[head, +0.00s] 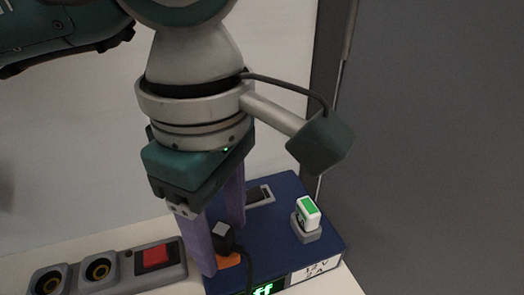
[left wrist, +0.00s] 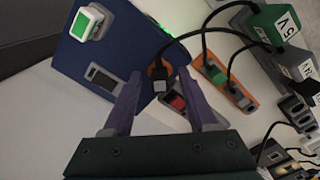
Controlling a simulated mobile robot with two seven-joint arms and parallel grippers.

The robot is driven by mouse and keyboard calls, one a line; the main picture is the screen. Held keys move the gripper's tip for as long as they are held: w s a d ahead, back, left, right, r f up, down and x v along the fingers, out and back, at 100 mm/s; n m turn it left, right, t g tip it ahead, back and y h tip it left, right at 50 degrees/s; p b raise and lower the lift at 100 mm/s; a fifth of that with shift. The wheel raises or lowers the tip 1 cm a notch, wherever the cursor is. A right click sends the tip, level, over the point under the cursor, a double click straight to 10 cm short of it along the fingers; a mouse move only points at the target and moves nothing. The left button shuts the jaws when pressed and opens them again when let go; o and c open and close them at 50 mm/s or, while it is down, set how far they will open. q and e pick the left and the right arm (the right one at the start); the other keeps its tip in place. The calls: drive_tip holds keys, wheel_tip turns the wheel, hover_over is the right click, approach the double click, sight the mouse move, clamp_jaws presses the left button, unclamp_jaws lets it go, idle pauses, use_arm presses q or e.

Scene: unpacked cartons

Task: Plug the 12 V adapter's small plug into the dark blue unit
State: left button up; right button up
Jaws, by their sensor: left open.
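The dark blue unit (head: 275,218) stands on the white surface, with a "12 V 2 A" label and a lit green display on its front. The small black plug (head: 222,236) stands upright over an orange patch (head: 229,261) at the unit's left front; its cable runs down over the front. I cannot tell how deep it sits. My left gripper (head: 224,250) is open, its purple fingers on either side of the plug. In the left wrist view the plug (left wrist: 158,71) shows between the open fingertips, at the edge of the unit (left wrist: 128,42).
A grey socket strip (head: 120,272) with a red switch lies left of the unit. A white and green rocker (head: 308,211) rises from the unit's top. Labelled adapters (left wrist: 282,28), an orange block (left wrist: 240,98) and cables crowd the wrist view's right. A grey panel (head: 430,150) stands at right.

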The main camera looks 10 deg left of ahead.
sight(222, 230)
use_arm(q)
wheel_tip(222, 230, up, 10)
idle(0.5)
drive_tip(key=shift+d+p, duration=0.1)
drive_tip(key=shift+p, duration=0.2)
